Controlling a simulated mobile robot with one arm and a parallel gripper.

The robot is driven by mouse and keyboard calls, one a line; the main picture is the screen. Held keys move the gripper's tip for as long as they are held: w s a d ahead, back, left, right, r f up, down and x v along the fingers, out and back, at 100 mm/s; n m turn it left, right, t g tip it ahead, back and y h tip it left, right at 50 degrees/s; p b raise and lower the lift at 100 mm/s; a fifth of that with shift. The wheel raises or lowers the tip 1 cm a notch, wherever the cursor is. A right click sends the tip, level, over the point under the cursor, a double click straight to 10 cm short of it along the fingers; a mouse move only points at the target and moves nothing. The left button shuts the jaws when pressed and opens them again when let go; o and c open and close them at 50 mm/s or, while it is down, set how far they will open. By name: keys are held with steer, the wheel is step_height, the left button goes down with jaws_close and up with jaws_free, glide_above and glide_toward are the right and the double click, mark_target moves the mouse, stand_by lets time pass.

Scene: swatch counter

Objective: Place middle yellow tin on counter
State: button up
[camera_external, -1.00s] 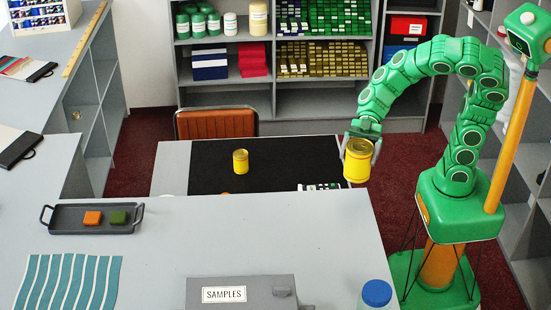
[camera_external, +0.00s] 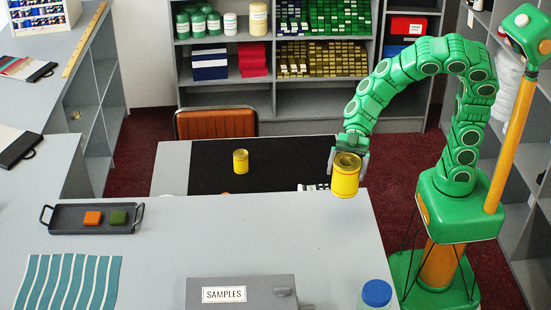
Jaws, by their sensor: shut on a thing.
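My gripper (camera_external: 348,163) is shut on a yellow tin (camera_external: 345,181), with one finger showing on each side of it. The held tin is over or near the right part of the grey counter's far edge; I cannot tell its exact height. It is slightly tilted, with its top showing. Another yellow tin (camera_external: 240,162) stands upright on the black mat (camera_external: 212,180) of the lower desk. The grey counter (camera_external: 230,235) lies in front, with a wide bare top.
A grey SAMPLES box (camera_external: 255,292) and a blue-capped bottle (camera_external: 376,294) stand at the front. An orange chair (camera_external: 216,123) is behind the desk.

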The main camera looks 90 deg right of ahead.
mark_target(338, 181)
steer(key=w+f, duration=0.1)
steer(key=w+a+f, duration=0.1)
steer(key=w, duration=0.1)
steer(key=shift+w+a+f, duration=0.25)
steer(key=shift+w+f, duration=0.4)
steer(key=shift+f, duration=0.7)
steer(key=shift+w+a+f, duration=0.3)
steer(key=shift+w+f, duration=0.35)
steer(key=shift+f, duration=0.65)
steer(key=shift+w+a+f, duration=0.25)
steer(key=shift+w+f, duration=0.4)
steer(key=shift+f, duration=0.7)
steer(key=o, duration=1.2)
steer(key=shift+f, duration=0.15)
steer(key=shift+d+r, duration=0.1)
steer(key=shift+r, duration=0.1)
steer(key=v, duration=1.2)
